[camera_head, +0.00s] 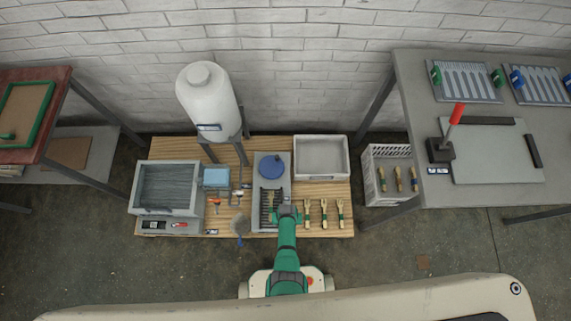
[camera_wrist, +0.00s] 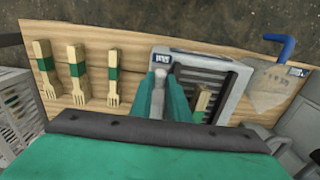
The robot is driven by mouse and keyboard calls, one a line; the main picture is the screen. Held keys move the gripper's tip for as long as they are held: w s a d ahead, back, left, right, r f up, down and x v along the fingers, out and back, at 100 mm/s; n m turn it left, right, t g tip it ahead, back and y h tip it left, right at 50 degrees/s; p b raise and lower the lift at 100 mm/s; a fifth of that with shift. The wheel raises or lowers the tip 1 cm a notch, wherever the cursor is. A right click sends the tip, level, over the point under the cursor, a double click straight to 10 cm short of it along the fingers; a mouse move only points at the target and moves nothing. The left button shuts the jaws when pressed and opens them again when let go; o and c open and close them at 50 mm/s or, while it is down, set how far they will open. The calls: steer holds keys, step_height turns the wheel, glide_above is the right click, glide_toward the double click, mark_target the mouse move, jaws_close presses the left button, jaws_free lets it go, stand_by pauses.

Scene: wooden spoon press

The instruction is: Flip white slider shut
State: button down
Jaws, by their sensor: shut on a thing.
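A dark panel with a small red and white control (camera_head: 180,225) is on the front of the grey box at the left of the wooden platform. My gripper (camera_head: 285,211) is far to the right of it, over the right side of the grey slotted unit. In the wrist view the teal fingers (camera_wrist: 161,88) are close together over that slotted unit (camera_wrist: 215,68). A green-banded wooden piece (camera_wrist: 202,104) lies on the slots beside the fingers.
A scoop (camera_wrist: 268,88) lies on the other side. A grey table (camera_head: 400,85) is at right.

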steer(key=shift+s, duration=0.3)
steer(key=c, duration=1.9)
jaws_free()
steer(key=shift+o, duration=1.1)
steer(key=shift+w, duration=0.1)
steer(key=shift+r, duration=0.1)
step_height(320, 180, up, 11)
steer(key=shift+f, duration=0.2)
steer(key=shift+w, duration=0.1)
steer(key=shift+s, duration=0.25)
